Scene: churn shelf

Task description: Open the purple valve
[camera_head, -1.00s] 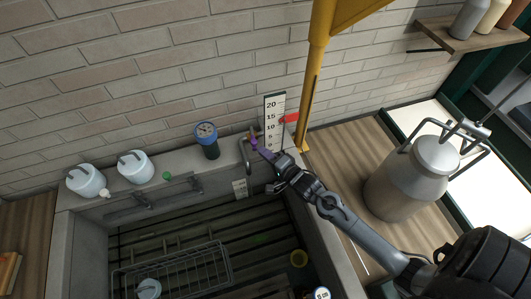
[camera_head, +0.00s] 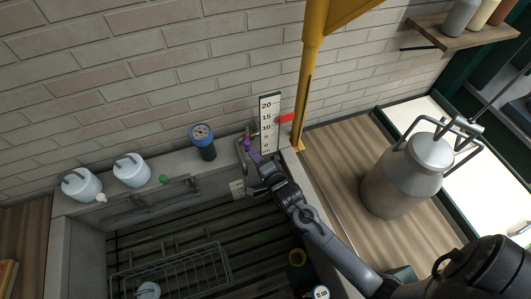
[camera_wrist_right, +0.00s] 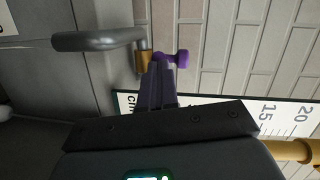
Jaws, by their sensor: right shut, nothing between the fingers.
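The purple valve handle (camera_wrist_right: 172,57) sits on a brass fitting (camera_wrist_right: 143,62) beside a grey curved spout (camera_wrist_right: 98,41) in the right wrist view. In the head view the purple part (camera_head: 254,153) is small, at the sink's back right corner, partly behind my gripper. My right gripper (camera_head: 259,164) is shut with nothing held. Its fingertips (camera_wrist_right: 160,76) are right at the handle and fitting; I cannot tell whether they touch. My left gripper is not in view.
A numbered scale board (camera_head: 270,122) with a red pointer stands just right of the valve, before a yellow post (camera_head: 302,90). A metal churn (camera_head: 400,180) stands on the right counter.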

